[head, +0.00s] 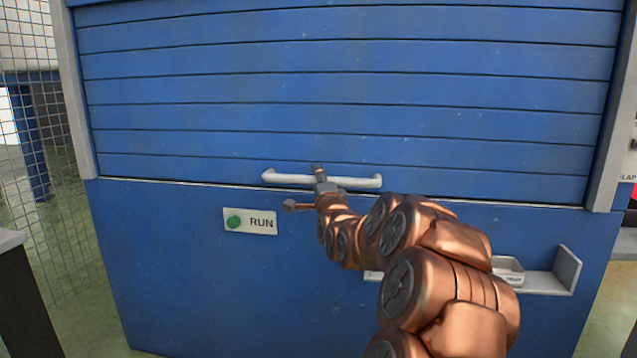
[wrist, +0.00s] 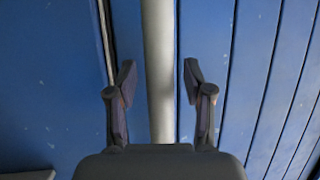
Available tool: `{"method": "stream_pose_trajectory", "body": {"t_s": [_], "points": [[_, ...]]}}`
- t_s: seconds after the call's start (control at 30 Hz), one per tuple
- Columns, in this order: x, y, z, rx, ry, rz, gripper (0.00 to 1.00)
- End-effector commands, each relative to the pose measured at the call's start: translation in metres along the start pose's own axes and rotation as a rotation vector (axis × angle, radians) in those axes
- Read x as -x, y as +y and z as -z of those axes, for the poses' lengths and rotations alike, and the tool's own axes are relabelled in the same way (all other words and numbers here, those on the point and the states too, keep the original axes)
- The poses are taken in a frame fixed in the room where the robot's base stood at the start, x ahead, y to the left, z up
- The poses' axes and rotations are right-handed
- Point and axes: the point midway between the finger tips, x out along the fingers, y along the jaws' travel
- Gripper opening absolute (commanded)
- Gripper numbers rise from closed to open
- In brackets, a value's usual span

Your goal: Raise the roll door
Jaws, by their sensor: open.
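The blue slatted roll door (head: 350,80) fills the upper front of a blue cabinet. A light grey bar handle (head: 285,178) runs across the door near that edge. My gripper (head: 319,172) is at the middle of the handle. In the wrist view my gripper (wrist: 160,85) is open, with one finger on each side of the handle bar (wrist: 159,50). Gaps show between the bar and both fingers. My arm hides part of the lower panel.
A plate marked RUN with a green button (head: 234,222) is on the lower panel, left of my arm. Wire mesh fencing (head: 40,130) stands at the left.

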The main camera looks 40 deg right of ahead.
Motion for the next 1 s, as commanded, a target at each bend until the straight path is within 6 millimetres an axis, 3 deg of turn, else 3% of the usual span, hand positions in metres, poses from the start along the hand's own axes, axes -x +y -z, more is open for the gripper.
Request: {"method": "stream_pose_trajectory", "body": {"t_s": [0.2,0.7,1.0], "points": [[-0.0001,0.0000,0.0000,0.000,0.000,0.000,0.52],[0.0000,0.0002,0.0001,0.000,0.000,0.000,0.00],[0.0000,0.0003,0.0000,0.000,0.000,0.000,0.00]]}}
